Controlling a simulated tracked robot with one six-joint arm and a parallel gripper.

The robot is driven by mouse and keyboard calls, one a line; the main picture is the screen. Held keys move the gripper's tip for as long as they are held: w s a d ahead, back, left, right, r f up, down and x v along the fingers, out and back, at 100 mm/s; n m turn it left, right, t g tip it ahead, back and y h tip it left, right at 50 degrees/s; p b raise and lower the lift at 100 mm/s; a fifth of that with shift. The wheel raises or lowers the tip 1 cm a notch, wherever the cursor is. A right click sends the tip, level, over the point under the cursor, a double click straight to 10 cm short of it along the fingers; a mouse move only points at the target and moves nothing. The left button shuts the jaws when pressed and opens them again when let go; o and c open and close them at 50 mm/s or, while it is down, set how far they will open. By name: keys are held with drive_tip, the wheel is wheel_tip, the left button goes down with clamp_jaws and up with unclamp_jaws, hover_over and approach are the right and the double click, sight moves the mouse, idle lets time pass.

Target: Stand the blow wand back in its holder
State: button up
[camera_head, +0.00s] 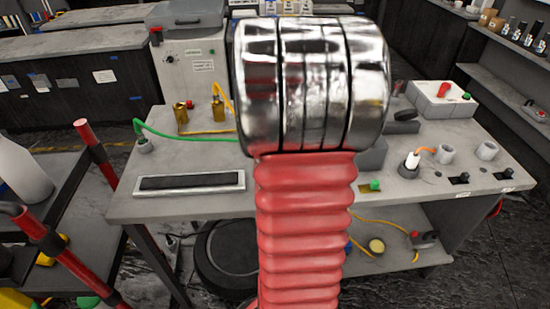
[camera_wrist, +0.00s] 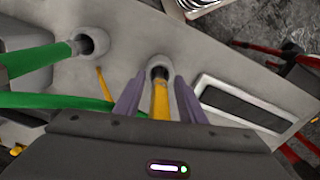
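In the wrist view, the two purple fingers of my gripper (camera_wrist: 160,88) stand apart, with visible gaps on either side of a yellow shaft (camera_wrist: 161,103). The shaft appears to be the blow wand. Its far end is at the mouth of a round grey holder (camera_wrist: 156,63) and seems to be inside it; how deep is hidden. The near end of the shaft is hidden by my gripper body. In the head view my own red arm and its metal joint hide the gripper, the wand and this holder.
A second grey holder (camera_wrist: 95,42) has a green shaft (camera_wrist: 40,58) at it. A framed black pad (camera_head: 190,182) lies on the grey bench (camera_head: 210,207). Yellow and green lines cross the bench. Red rails (camera_head: 97,155) stand to the left; cups (camera_head: 487,151) stand to the right.

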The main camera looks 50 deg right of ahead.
wheel_tip(320, 180, up, 12)
drive_tip(key=shift+r, duration=0.1)
idle(0.5)
drive_tip(key=shift+w, duration=0.1)
idle(0.7)
drive_tip(key=w+a+f+n+t+h, duration=0.1)
drive_tip(key=w+a+t, duration=0.1)
drive_tip(key=w+a, duration=0.3)
drive_tip(key=w+a+f+n+t, duration=0.1)
drive_tip(key=w+a, duration=0.3)
drive_tip(key=a, duration=0.4)
drive_tip(key=s+a+n+t, duration=0.1)
drive_tip(key=s+a, duration=0.2)
drive_tip(key=a, duration=0.4)
drive_tip(key=s+a+n, duration=0.2)
drive_tip(key=s+a, duration=0.2)
drive_tip(key=a, duration=0.4)
drive_tip(key=s+a+n+t+y, duration=0.1)
drive_tip(key=s+a, duration=0.3)
drive_tip(key=a, duration=0.4)
drive_tip(key=shift+f+n+t, duration=0.25)
drive_tip(key=shift+n+t, duration=0.05)
drive_tip(key=shift+n, duration=0.1)
drive_tip(key=shift+c, duration=0.6)
